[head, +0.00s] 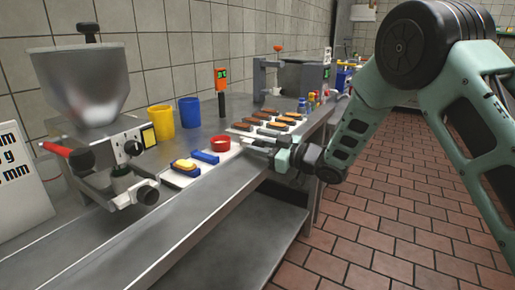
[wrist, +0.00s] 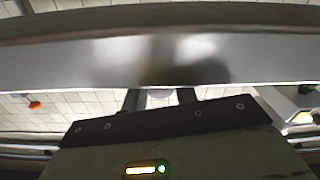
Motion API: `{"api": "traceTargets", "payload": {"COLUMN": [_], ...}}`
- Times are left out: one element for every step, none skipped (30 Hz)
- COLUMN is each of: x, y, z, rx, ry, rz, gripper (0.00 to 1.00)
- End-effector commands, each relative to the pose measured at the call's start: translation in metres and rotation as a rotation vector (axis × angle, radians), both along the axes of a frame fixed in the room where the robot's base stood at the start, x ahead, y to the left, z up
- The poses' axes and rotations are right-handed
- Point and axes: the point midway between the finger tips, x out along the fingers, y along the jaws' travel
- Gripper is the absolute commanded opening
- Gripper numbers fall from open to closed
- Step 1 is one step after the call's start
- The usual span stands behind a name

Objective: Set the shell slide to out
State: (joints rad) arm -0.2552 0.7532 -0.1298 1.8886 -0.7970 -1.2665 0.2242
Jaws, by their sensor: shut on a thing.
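A pale tray (head: 237,129) on the steel bench bears several brown shells (head: 268,124) in rows; it may be the shell slide, but no label or in/out mark is readable. My gripper (head: 257,144) is at the bench's front edge, just in front of this tray, with its fingers pointing left over the bench. In the wrist view, my gripper (wrist: 160,98) has its two dark fingers on either side of a small pale piece (wrist: 159,96), likely a knob or handle. A wide grey metal bar hides most of what lies beyond it.
A hopper machine (head: 88,80) with a red-handled lever stands at left. The tiled floor at right is clear.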

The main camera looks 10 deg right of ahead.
Motion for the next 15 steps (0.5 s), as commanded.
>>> {"api": "traceTargets", "payload": {"x": [0.0033,0.0034,0.0036,0.0038,0.0039,0.0041,0.0041,0.0040,0.0038,0.0036,0.0034,0.0031,0.0030,0.0028,0.0026], "y": [-0.0037,-0.0038,-0.0040,-0.0042,-0.0044,-0.0046,-0.0046,-0.0048,-0.0046,-0.0043,-0.0040,-0.0037,-0.0034,-0.0033,-0.0032], "z": [0.0014,0.0015,0.0016,0.0016,0.0017,0.0018,0.0018,0.0017,0.0017,0.0015,0.0015,0.0014,0.0014,0.0012,0.0013], "rx": [-0.001,-0.001,-0.001,-0.001,-0.001,-0.001,-0.002,-0.002,-0.001,-0.001,-0.001,-0.001,-0.001,-0.001,-0.001], "ry": [-0.004,-0.004,-0.005,-0.005,-0.006,-0.006,-0.006,-0.006,-0.006,-0.005,-0.005,-0.005,-0.004,-0.004,-0.004], "rz": [-0.010,-0.011,-0.012,-0.012,-0.013,-0.014,-0.014,-0.013,-0.013,-0.012,-0.012,-0.011,-0.010,-0.010,-0.009], "gripper": [0.00,0.00,0.00,0.00,0.00,0.31,0.40,0.48,0.50,0.50,0.50,0.50,0.50,0.50,0.50]}}
